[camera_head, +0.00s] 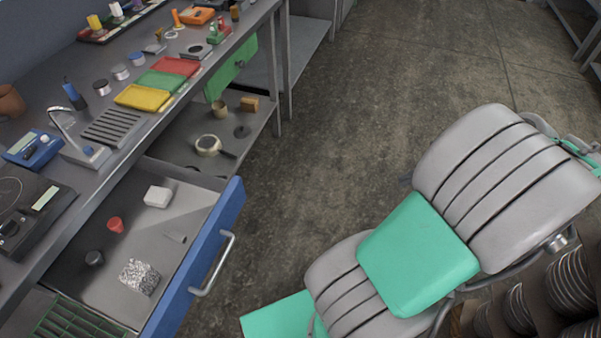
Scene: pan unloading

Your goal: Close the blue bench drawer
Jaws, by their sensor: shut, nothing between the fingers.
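The blue bench drawer (228,212) is pulled out from under the workbench on the left, and its inside shows from above. Its blue front faces right and carries a silver bar handle (213,266). The drawer's near end is cut off by the frame's bottom edge. My gripper is not in view.
A green drawer front (233,68) stands farther back. The bench top holds yellow, green and red trays (143,97) and several tools.

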